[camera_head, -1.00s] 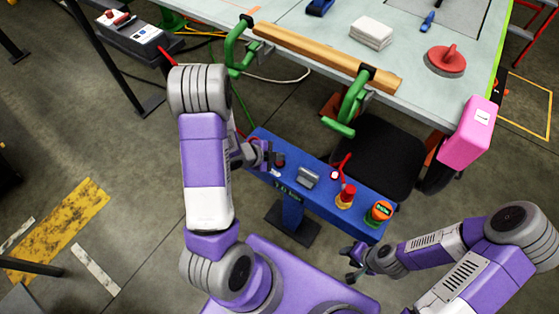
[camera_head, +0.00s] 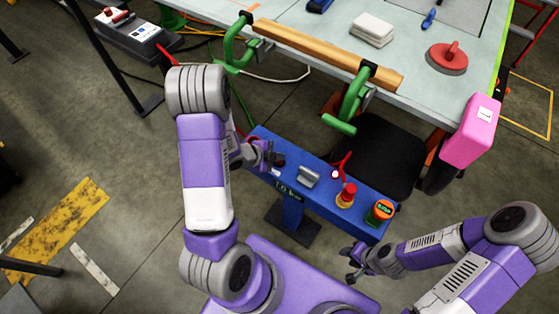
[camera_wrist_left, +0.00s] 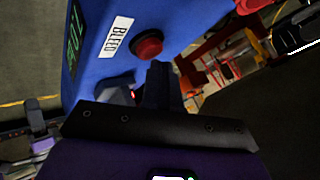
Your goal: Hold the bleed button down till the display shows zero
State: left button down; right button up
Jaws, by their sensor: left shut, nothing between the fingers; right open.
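A blue console (camera_head: 322,196) stands in front of me. In the left wrist view its round red button (camera_wrist_left: 147,45) sits beside a white label reading BLEED (camera_wrist_left: 117,37). The green-digit display (camera_wrist_left: 72,50) is seen edge-on there; in the head view the display (camera_head: 287,190) seems to read 7.0 bar. My left gripper (camera_head: 274,158) is shut and empty at the console's left end. Its fingertips (camera_wrist_left: 158,82) are close to the red button; I cannot tell whether they touch it. The gripper hides the button in the head view. My right gripper (camera_head: 353,264) is open, below the console's right end.

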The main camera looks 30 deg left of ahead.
pick_arm(q)
jog(key=shift+f+b, duration=0.4)
jog(key=shift+f, duration=0.05)
dwell(0.7)
jog(key=shift+r, duration=0.15)
dwell(4.2)
jog(key=shift+r+p, duration=0.75)
jog(key=shift+r, duration=0.05)
notch_tip(320, 180, up, 5)
jog(key=p, duration=0.4)
dwell(0.4)
